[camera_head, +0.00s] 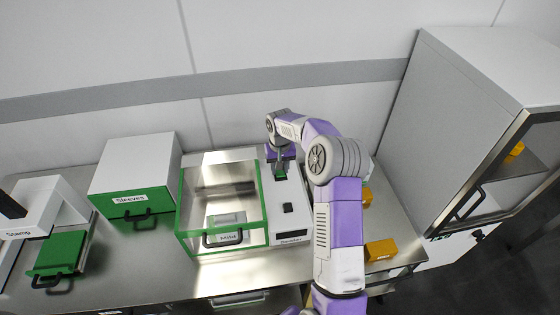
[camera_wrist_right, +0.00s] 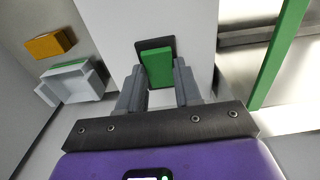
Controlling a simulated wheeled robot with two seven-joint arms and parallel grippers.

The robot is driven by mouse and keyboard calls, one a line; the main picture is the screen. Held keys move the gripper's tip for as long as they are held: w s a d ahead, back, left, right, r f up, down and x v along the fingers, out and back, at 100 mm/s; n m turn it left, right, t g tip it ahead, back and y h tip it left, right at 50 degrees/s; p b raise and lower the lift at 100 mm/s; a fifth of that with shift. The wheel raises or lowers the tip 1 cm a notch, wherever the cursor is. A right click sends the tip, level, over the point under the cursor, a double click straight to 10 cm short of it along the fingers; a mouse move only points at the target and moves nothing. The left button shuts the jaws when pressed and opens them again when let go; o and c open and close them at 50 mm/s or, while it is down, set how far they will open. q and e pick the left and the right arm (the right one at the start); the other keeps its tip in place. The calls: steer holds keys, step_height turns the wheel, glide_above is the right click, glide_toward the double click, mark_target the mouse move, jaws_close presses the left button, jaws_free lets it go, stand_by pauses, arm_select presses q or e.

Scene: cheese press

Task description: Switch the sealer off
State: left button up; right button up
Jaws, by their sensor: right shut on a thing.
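The sealer (camera_head: 290,228) is a white box on the steel counter, with a black knob or button (camera_head: 289,207) on its top and a dark slot on its front. Near its back is a green switch (camera_head: 281,174), which also shows in the right wrist view (camera_wrist_right: 157,70) on a black base. My right gripper (camera_head: 280,160) reaches down over the back of the sealer. In the right wrist view its two fingers (camera_wrist_right: 158,88) stand either side of the green switch, shut on it. My left gripper is not in view.
A clear, green-framed case (camera_head: 182,205) stands directly left of the sealer. Further left are a white and green Sleeves box (camera_head: 135,165) and a Stamp machine (camera_head: 42,205). Orange blocks (camera_head: 380,250) lie to the right, before a tall grey cabinet (camera_head: 455,110).

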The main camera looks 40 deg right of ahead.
mark_target(280, 172)
stand_by(0.4)
steer(key=o, duration=1)
steer(key=shift+o, duration=0.2)
step_height(280, 172, up, 8)
steer(key=shift+s+f+p, duration=0.1)
steer(key=shift+f+p, duration=0.05)
steer(key=shift+p, duration=0.55)
steer(key=shift+f, duration=0.1)
